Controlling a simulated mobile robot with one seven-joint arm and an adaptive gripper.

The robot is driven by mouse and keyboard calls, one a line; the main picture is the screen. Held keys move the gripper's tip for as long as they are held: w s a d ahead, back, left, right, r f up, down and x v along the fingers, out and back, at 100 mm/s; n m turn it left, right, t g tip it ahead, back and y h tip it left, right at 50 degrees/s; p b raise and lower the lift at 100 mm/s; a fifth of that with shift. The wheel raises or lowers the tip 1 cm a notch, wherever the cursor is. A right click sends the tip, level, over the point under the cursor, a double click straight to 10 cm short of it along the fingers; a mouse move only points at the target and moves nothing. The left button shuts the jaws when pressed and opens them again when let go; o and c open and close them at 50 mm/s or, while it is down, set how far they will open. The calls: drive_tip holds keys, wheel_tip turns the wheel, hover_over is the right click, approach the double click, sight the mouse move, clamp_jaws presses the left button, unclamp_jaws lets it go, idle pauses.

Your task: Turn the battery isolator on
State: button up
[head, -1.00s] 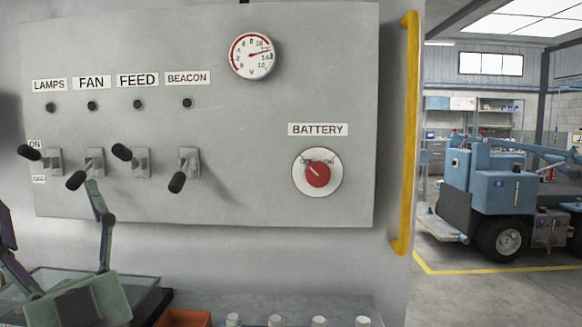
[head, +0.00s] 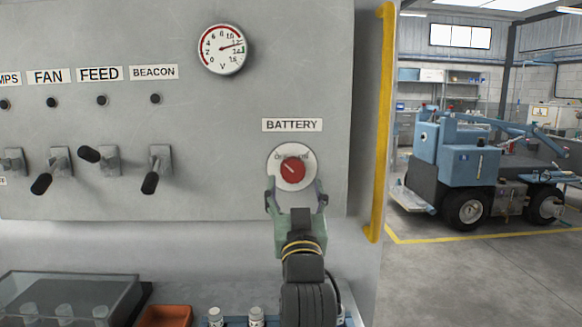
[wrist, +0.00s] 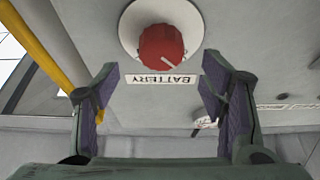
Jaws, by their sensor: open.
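The battery isolator is a red round knob (head: 292,171) on a white disc under the BATTERY label (head: 292,125) on the grey panel. A pale line on the knob slants toward the upper left in the head view. My gripper (head: 296,194) is open and empty, just below and in front of the knob, its fingertips at either side of the disc's lower part. In the wrist view the red knob (wrist: 161,47) is at the top, beyond the open fingers of my gripper (wrist: 162,82). No contact with the knob shows.
A voltmeter (head: 222,49) is above left. Several toggle switches, such as the BEACON toggle (head: 156,170), stick out to the left. A yellow rail (head: 380,130) runs along the panel's right side. An orange bin (head: 166,316) and a clear-lidded case (head: 70,295) are below.

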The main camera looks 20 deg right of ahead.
sight(293, 172)
drive_tip(key=p+x, duration=0.1)
drive_tip(key=x, duration=0.4)
drive_tip(key=shift+w+r, duration=0.2)
drive_tip(key=shift+w, duration=0.15)
drive_tip(key=shift+c, duration=0.4)
drive_tip(key=c, duration=1.1)
